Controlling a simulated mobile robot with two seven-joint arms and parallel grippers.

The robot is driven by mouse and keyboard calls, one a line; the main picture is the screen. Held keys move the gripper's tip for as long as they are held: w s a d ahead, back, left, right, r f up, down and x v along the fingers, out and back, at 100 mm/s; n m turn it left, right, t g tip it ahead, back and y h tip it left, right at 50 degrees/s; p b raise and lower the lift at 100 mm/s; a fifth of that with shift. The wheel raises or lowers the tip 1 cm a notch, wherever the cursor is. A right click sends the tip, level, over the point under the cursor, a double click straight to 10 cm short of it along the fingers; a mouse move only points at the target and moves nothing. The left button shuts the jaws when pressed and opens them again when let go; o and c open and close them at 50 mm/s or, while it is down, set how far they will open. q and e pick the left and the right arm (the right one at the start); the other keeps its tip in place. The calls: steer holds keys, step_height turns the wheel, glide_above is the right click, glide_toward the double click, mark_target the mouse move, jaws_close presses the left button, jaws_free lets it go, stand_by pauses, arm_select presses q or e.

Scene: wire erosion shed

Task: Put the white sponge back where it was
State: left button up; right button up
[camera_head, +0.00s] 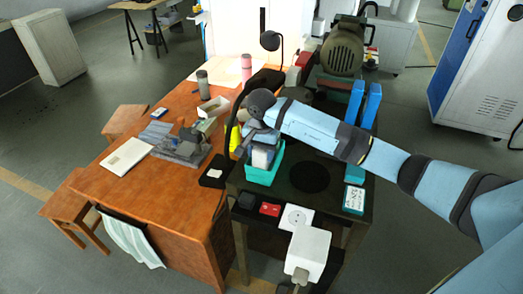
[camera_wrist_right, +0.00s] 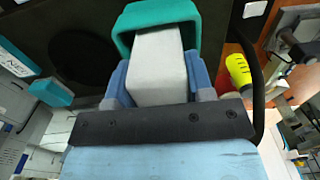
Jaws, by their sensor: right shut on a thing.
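The white sponge (camera_wrist_right: 158,65) is a pale block between the two blue-grey fingers of my right gripper (camera_wrist_right: 157,85), which is shut on it. In the wrist view its far end lies within the rim of a teal open container (camera_wrist_right: 125,22). In the head view the sponge (camera_head: 262,157) shows below my right gripper (camera_head: 258,148), at the opening of the teal container (camera_head: 262,177), which stands on the dark table's left side. I cannot tell whether the sponge touches the container's floor. My left gripper is not in view.
The dark table (camera_head: 280,193) also bears a black round patch (camera_head: 309,176), blue upright boxes (camera_head: 372,103) and a large motor-like machine (camera_head: 343,50). A yellow bottle (camera_wrist_right: 238,70) stands close to the container. An orange wooden desk (camera_head: 185,190) with several items adjoins on the left.

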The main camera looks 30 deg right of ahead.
steer(key=shift+f, duration=0.25)
steer(key=o, duration=0.9)
steer(key=shift+r, duration=0.1)
steer(key=shift+r, duration=0.15)
steer(key=shift+r, duration=0.15)
step_height(320, 180, up, 11)
steer(key=b, duration=0.3)
steer(key=shift+r, duration=0.4)
